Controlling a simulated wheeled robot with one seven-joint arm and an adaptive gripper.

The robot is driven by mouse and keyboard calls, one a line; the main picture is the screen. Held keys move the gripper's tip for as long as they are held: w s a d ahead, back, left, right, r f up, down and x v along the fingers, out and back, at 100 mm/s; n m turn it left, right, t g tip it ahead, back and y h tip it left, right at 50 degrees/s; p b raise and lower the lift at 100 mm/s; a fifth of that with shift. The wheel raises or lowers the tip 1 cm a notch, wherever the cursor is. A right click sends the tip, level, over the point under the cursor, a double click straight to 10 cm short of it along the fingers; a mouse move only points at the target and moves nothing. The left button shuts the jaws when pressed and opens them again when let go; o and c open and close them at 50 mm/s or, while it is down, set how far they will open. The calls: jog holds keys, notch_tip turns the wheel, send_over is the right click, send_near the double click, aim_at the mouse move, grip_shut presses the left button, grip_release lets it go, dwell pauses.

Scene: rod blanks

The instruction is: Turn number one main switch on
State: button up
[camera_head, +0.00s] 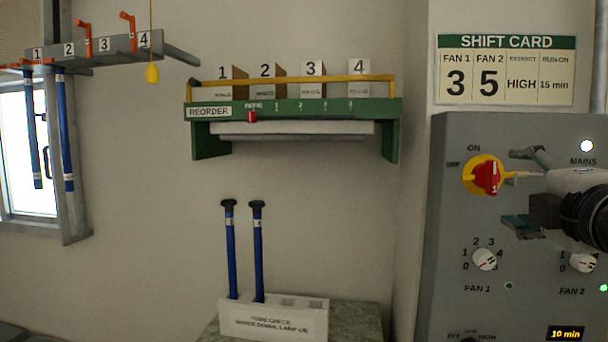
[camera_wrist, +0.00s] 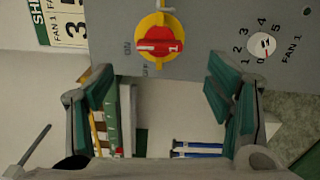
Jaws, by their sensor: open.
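The main switch (camera_head: 485,176) is a red handle marked 1 on a yellow disc, on the grey panel at the right. In the wrist view the switch (camera_wrist: 159,45) lies at the top centre, its handle in line with the ON label, so it stands upright on the panel. The white lamp by MAINS (camera_head: 586,145) is lit. My gripper (camera_head: 523,189) is open and empty, just right of the switch in the head view. In the wrist view its fingers (camera_wrist: 160,92) are spread wide, with the switch beyond them and nothing between them touching it.
Below the switch are the FAN 1 knob (camera_head: 485,259) and FAN 2 knob (camera_head: 583,263). The shift card (camera_head: 505,70) hangs above the panel. A green reorder shelf (camera_head: 290,108) is on the wall, and a white block (camera_head: 273,318) holds two blue rods below it.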

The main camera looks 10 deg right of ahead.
aim_at(495, 179)
jog(key=x, duration=1)
jog(key=shift+b, duration=0.3)
jog(key=c, duration=1.7)
jog(key=shift+m, duration=0.7)
jog(key=o, duration=1.7)
jog(key=shift+d, duration=0.1)
jog(key=shift+s, duration=0.15)
